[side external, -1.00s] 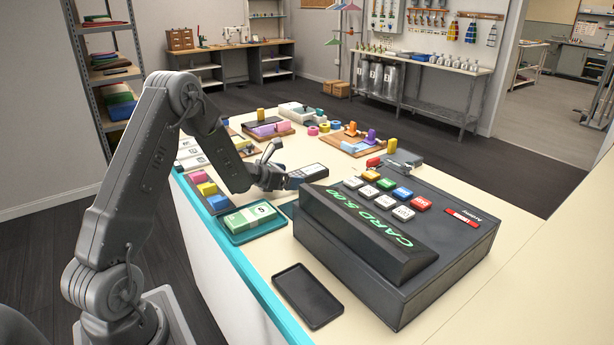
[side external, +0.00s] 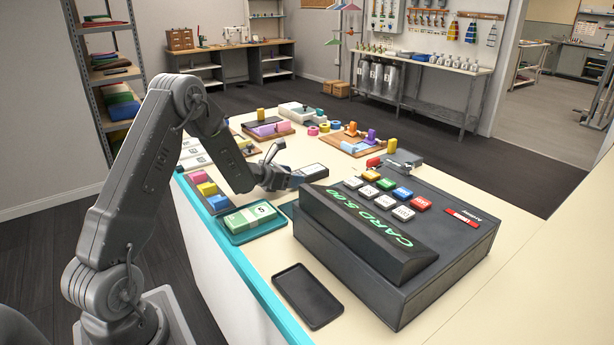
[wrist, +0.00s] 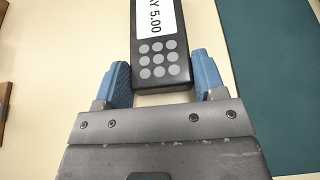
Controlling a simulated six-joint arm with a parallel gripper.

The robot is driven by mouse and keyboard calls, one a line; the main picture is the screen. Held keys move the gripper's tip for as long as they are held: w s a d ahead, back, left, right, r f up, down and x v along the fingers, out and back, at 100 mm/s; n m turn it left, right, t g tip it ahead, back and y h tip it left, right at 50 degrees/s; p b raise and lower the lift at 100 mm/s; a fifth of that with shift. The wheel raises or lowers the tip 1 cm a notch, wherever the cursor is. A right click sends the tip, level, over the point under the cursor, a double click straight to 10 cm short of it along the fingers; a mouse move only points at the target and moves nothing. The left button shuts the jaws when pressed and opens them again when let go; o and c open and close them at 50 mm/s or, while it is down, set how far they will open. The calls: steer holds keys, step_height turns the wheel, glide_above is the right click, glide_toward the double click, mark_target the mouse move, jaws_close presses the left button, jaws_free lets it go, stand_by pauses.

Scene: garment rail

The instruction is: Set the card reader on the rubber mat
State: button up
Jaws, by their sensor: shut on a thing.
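The card reader (wrist: 160,45) is a dark slab with a white display reading 5.00 and round grey keys. It also shows in the side view (side external: 311,172), held above the counter left of the cash register. My gripper (wrist: 163,78) is shut on it, one blue finger at each side; it also shows in the side view (side external: 288,179).
The big dark cash register (side external: 400,250) stands close at the right. A teal tray (side external: 240,237) with green notes lies left. A black shallow tray (side external: 308,296) lies in front. Coloured blocks (side external: 203,188) and boards crowd the counter's far side.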

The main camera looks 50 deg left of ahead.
steer(key=shift+r, duration=0.1)
steer(key=shift+c, duration=0.2)
step_height(320, 180, up, 18)
steer(key=s+d+r, duration=0.2)
steer(key=d+r, duration=0.3)
steer(key=d, duration=0.3)
steer(key=s+d+r, duration=0.3)
steer(key=d+r, duration=0.3)
steer(key=d, duration=0.3)
steer(key=s+d+r, duration=0.3)
steer(key=d+r, duration=0.3)
steer(key=d, duration=0.3)
steer(key=shift+s, duration=0.25)
steer(key=shift+f, duration=0.1)
